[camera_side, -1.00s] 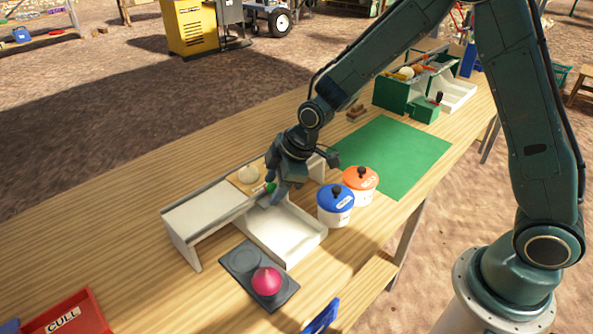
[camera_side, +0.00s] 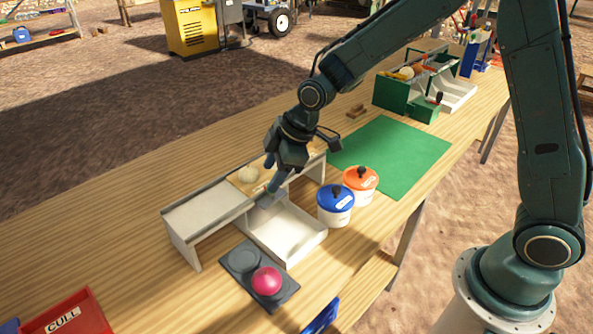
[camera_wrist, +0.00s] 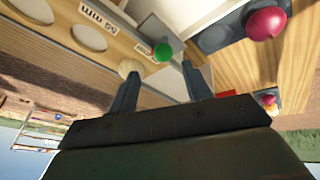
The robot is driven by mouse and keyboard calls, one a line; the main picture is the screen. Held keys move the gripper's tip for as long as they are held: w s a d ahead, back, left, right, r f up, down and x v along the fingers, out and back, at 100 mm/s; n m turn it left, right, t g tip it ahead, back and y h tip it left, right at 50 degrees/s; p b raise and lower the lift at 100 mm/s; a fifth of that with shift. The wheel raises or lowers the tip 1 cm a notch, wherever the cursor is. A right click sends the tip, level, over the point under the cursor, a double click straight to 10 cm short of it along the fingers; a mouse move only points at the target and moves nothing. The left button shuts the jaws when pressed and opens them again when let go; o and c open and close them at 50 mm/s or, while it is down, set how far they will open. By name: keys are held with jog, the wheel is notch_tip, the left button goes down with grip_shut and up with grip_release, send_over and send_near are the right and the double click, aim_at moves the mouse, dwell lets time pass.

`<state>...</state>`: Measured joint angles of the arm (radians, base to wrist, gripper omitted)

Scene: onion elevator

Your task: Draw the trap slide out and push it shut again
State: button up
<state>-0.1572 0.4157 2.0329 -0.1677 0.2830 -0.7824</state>
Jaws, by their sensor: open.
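In the wrist view the trap slide is a grey plate (camera_wrist: 172,47) with a round green knob (camera_wrist: 162,52), at the edge of the wooden sizing board (camera_wrist: 100,35). My gripper (camera_wrist: 160,70) is open, its two fingers apart with the knob just beyond and between the tips. In the side view my gripper (camera_side: 268,197) points down over the chute, and its fingers hide the knob. I cannot tell how far out the slide is. A pale onion (camera_side: 248,174) sits on the wooden board beside the fingers.
A white tray (camera_side: 300,240) lies below the chute (camera_side: 205,212). A pink onion (camera_side: 266,281) sits on a dark two-cup holder (camera_side: 243,260). Blue-lidded (camera_side: 336,197) and orange-lidded (camera_side: 361,180) tubs stand right of my gripper. The green mat (camera_side: 395,155) is clear.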

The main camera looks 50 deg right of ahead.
jog(key=shift+r, duration=1)
jog(key=shift+r, duration=0.15)
jog(key=shift+s+d+r, duration=0.15)
jog(key=shift+r, duration=0.05)
jog(key=s+d+r+m+h, duration=0.1)
jog(key=s+d+r+m, duration=0.55)
jog(key=s+r, duration=0.6)
jog(key=s+d+m, duration=0.2)
jog(key=s, duration=0.5)
jog(key=s+d+r+m+t+h, duration=0.1)
jog(key=s+d+m, duration=0.1)
jog(key=s, duration=0.6)
jog(key=shift+s+d+m+h, duration=0.3)
jog(key=shift+d+m, duration=0.1)
jog(key=shift+m, duration=0.15)
